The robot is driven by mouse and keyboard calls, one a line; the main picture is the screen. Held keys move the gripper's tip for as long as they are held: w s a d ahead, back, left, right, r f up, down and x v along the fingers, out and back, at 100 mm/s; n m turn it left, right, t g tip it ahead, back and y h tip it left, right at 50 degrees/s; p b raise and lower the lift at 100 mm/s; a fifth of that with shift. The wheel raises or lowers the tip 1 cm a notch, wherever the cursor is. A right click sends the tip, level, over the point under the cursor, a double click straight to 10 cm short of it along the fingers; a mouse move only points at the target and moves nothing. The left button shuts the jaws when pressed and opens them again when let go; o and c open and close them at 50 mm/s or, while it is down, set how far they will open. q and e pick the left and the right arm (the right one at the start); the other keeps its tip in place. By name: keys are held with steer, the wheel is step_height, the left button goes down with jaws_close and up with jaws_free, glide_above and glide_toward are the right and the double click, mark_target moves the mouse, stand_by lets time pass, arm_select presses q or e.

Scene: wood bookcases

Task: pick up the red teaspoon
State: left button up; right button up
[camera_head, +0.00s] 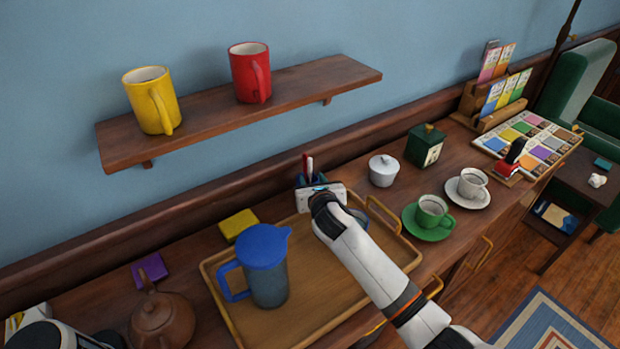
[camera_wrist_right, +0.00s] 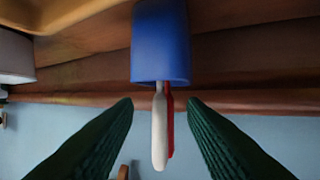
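The red teaspoon (camera_wrist_right: 170,125) stands in a blue cup (camera_wrist_right: 160,40), and only its handle shows. In the right wrist view, which looks upside down, a white handle (camera_wrist_right: 159,130) stands close beside it and partly covers it. In the head view the red handle (camera_head: 310,166) rises just behind my right gripper (camera_head: 318,188), at the back of the tray. My right gripper is open. Its dark green fingers are apart, one on each side of the two handles, with visible gaps. My left gripper is not in view.
A wooden tray (camera_head: 219,286) holds a blue lidded pitcher (camera_head: 266,265) left of my right arm. A white sugar pot (camera_head: 383,170), green cup (camera_head: 431,211) and white cup (camera_head: 472,184) stand to the right. A shelf (camera_head: 205,118) with two mugs hangs above.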

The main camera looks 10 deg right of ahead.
steer(key=shift+x, duration=0.9)
steer(key=shift+s, duration=0.1)
jaws_close()
steer(key=shift+r, duration=0.1)
